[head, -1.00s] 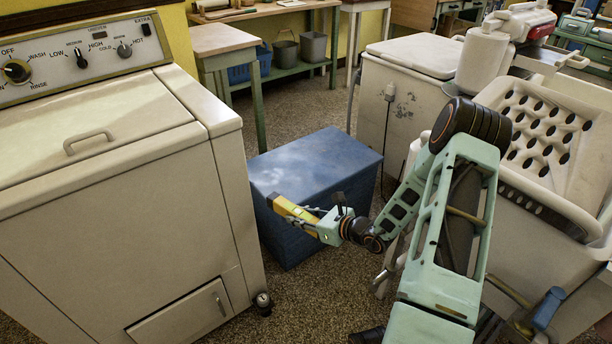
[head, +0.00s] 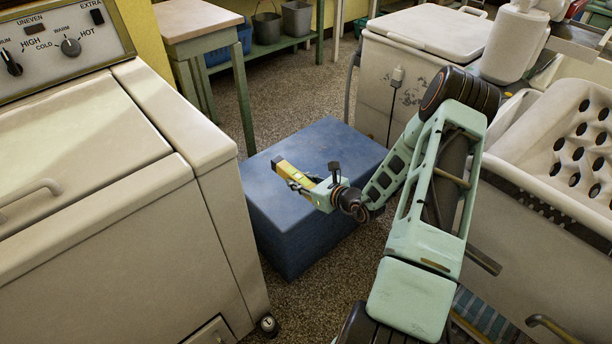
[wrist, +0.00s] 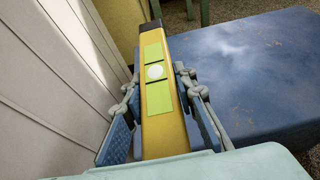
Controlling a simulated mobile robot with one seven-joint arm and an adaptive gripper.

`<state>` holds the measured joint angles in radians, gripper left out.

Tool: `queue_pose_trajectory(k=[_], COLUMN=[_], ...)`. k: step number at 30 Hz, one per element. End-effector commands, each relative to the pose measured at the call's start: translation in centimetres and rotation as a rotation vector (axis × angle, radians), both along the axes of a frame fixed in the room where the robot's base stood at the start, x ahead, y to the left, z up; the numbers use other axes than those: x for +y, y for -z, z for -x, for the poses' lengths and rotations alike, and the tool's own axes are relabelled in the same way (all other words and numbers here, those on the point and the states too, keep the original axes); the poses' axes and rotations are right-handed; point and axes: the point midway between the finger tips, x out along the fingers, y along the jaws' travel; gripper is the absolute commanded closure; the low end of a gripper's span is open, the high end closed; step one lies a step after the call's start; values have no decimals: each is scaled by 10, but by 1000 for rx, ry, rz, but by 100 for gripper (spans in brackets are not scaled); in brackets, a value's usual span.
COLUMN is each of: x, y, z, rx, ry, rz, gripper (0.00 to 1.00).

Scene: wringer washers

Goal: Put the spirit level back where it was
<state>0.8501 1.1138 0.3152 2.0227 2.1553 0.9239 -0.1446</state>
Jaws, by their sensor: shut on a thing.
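The spirit level (head: 288,171) is a yellow bar with a dark end cap. In the wrist view the level (wrist: 158,72) shows green patches and a round white spot on its face. My gripper (head: 303,184) is shut on it, and in the wrist view the gripper's fingers (wrist: 160,92) lie along both its sides. The level points away from my wrist. In the head view it overlaps the left part of the blue box (head: 335,148); whether it touches the box I cannot tell.
A cream washer (head: 165,110) stands close on the left; its panelled side (wrist: 65,80) is near the level in the wrist view. A wooden-topped table (head: 195,22) is behind. White tubs (head: 555,235) stand on the right. Speckled floor shows around the box.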

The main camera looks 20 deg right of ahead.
Motion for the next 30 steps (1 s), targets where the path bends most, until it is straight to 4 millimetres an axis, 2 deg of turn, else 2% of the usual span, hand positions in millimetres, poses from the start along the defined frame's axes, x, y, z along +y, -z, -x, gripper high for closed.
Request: queue_pose_trajectory(k=[5,16,18,24,30], x=[-11,-58,-64,-79,-84], y=[10,44,61,87,95], z=[-14,-74,-82,-100,-107], rx=[-3,-4,-1,-3,-2], ry=[0,1,0,-1,-1], rz=[1,2,1,1,0], gripper=[100,100,100,100,100])
